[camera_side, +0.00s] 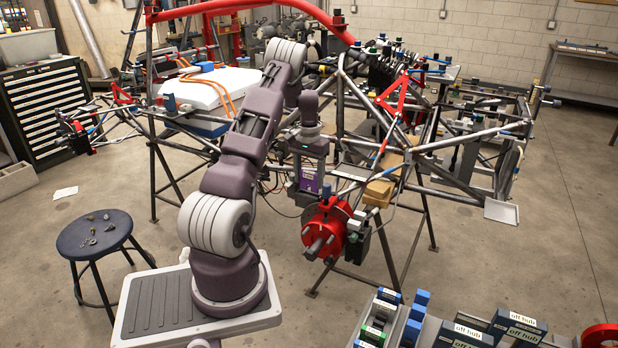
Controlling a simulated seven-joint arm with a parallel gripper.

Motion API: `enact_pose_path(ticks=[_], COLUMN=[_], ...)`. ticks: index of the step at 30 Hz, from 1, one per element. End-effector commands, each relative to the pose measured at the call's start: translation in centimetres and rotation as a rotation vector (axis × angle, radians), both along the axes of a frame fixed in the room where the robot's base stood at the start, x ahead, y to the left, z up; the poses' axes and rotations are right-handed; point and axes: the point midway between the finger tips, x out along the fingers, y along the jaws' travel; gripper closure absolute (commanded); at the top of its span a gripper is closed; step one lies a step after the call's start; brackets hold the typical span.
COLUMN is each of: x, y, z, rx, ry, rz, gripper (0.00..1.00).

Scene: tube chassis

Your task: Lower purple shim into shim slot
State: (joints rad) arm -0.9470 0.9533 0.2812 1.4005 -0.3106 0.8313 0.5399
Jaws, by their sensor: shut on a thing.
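My gripper (308,180) is in the middle of the picture, pointing down. I cannot tell whether the shim's lower edge touches anything.
The tube chassis (470,150) stands on trestles behind and right of my gripper. A grey tray (352,172) and tan blocks (379,190) sit close on the right. A rack of labelled blocks (470,335) is at the front right. A stool (94,232) stands left.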

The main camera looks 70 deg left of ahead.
Motion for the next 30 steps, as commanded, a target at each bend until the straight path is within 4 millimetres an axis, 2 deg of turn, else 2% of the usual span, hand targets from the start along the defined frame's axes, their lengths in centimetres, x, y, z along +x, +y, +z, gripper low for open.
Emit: enact_pose_path(ticks=[18,30], x=[0.03,0.03], y=[0.01,0.0], z=[-0.75,0.04], rx=[0.0,0.0], ry=[0.0,0.0], rz=[0.0,0.0], gripper=[0.8,0.8])
